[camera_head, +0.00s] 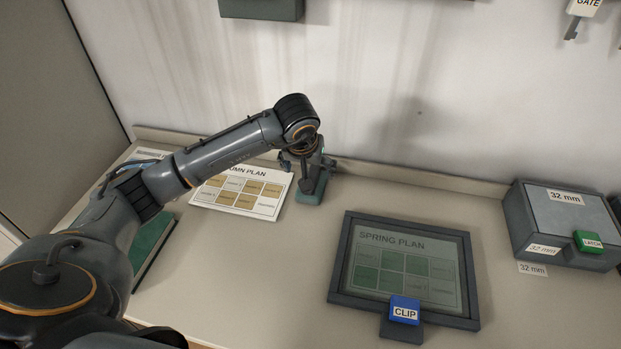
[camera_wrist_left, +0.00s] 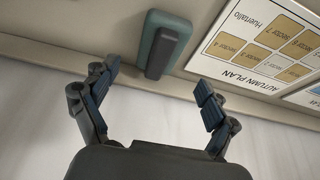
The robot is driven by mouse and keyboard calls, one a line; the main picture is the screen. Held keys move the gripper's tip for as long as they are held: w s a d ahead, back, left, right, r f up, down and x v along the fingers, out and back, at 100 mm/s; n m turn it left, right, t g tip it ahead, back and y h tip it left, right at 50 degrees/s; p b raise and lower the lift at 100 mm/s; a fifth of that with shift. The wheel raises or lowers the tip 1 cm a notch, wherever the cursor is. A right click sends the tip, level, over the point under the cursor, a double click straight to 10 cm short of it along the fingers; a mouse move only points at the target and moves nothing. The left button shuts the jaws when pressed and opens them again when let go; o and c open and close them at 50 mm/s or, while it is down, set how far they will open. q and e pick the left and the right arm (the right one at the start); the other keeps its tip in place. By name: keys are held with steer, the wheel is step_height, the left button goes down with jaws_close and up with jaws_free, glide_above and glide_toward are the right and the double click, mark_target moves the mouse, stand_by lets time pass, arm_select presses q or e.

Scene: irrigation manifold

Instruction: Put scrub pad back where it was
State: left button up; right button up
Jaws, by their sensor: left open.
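The scrub pad, teal with a dark grey grip on top, lies on the bench near the back ledge in the left wrist view (camera_wrist_left: 182,31). In the head view its green edge (camera_head: 309,197) shows below my left gripper, which hides the rest. My left gripper (camera_head: 311,175) points down close to the pad, right of the autumn plan card. In the left wrist view the left gripper's fingers (camera_wrist_left: 155,95) are wide apart with nothing between them. The pad is ahead of the fingertips and apart from them in that view. My right gripper is not in view.
The autumn plan card (camera_head: 260,207) lies left of the pad. A framed spring plan (camera_head: 405,265) with a blue CLIP tag (camera_head: 405,311) lies to the right. A grey 32 mm box (camera_head: 520,222) stands far right. A green book-like item (camera_head: 150,243) lies left. Bare bench lies in front of the pad.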

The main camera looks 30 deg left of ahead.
arm_select(q)
steer(key=v, duration=0.3)
steer(key=shift+s+r, duration=0.15)
steer(key=shift+r, duration=0.2)
